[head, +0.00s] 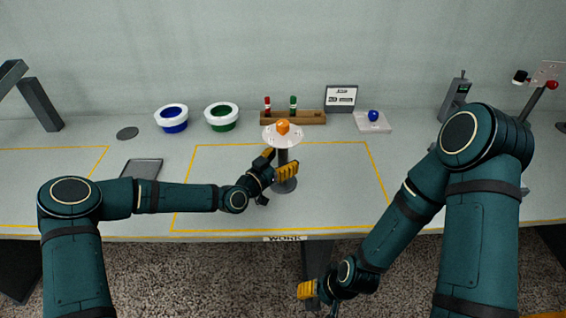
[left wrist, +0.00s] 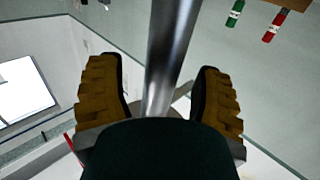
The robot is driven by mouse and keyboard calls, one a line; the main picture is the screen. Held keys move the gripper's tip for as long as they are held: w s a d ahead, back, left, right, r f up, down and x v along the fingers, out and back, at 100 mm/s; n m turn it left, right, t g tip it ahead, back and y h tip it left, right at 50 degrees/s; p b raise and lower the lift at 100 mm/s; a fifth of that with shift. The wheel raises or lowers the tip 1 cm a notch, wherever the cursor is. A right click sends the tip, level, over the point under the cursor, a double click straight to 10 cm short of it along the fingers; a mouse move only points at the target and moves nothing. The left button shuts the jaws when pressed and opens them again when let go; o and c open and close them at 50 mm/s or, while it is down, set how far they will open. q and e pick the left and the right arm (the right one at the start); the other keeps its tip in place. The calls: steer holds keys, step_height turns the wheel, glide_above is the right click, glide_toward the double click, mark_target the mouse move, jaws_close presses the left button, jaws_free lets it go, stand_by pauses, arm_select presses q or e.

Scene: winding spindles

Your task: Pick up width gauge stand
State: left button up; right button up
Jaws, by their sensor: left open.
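What appears to be the width gauge stand (head: 284,187) stands upright inside the yellow-lined work area. It has a round dark base, a grey post, a white disc top and an orange piece on the disc. My left gripper (head: 281,162) is open, with its yellow-padded fingers either side of the post, below the disc. In the left wrist view the metal post (left wrist: 170,60) runs between the two fingers (left wrist: 160,105), with a visible gap on each side. My right gripper (head: 307,291) hangs low in front of the table edge; its finger opening is not clear.
Behind the stand is a wooden rack (head: 312,118) with red and green pieces. A small display (head: 341,97), a pad with a blue ball (head: 373,117) and blue (head: 172,126) and green (head: 221,125) spools stand along the back. A dark tray (head: 141,170) lies left.

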mark_target(279, 151)
arm_select(q)
steer(key=shift+w+d, duration=0.1)
steer(key=shift+w, duration=0.05)
jaws_close()
step_height(279, 151, up, 10)
steer(key=shift+r+p, duration=0.1)
steer(key=shift+p, duration=0.7)
step_height(279, 151, down, 6)
steer(key=b, duration=0.6)
steer(key=shift+f, duration=1.45)
